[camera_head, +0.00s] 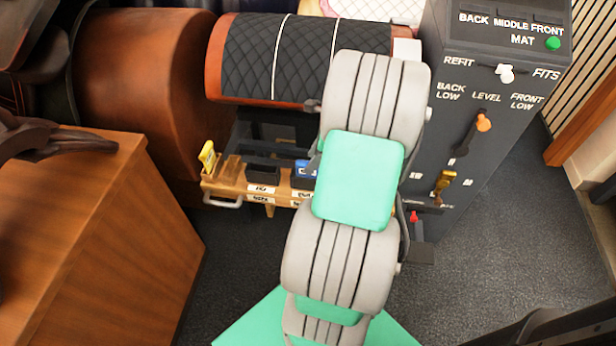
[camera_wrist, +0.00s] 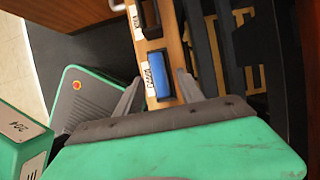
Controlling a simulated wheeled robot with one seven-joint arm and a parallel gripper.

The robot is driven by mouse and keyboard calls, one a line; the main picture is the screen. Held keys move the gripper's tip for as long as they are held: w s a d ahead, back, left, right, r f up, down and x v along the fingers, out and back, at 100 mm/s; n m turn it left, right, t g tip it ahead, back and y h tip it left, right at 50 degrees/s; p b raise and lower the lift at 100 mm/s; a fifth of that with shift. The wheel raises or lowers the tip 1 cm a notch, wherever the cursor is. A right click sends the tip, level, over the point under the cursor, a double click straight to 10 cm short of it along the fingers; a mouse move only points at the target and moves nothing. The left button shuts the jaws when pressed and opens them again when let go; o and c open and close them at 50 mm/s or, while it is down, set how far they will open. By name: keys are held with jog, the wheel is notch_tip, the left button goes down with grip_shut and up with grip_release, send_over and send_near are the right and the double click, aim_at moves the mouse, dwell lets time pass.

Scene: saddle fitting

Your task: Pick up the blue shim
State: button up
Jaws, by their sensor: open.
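The blue shim (camera_wrist: 163,76) sits in a slot of the wooden rack (camera_wrist: 167,20), beside a white label, in the wrist view. My gripper (camera_wrist: 158,77) is open, with one finger on each side of the shim and rack. I cannot tell whether the fingers touch the shim. In the head view the blue shim (camera_head: 304,169) shows only in part at the left edge of my arm. The rack (camera_head: 232,183) stands below the quilted pad, and my gripper is hidden behind my arm there.
A yellow piece (camera_head: 208,156) stands at the rack's left end. A dark block (camera_wrist: 150,18) sits beside the blue shim. A grey control panel (camera_head: 480,100) with levers rises at right. A wooden cabinet (camera_head: 100,240) stands at left.

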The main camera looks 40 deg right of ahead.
jog(key=b+x, duration=0.1)
jog(key=x, duration=0.3)
jog(key=shift+f, duration=0.1)
grip_shut()
dwell(0.3)
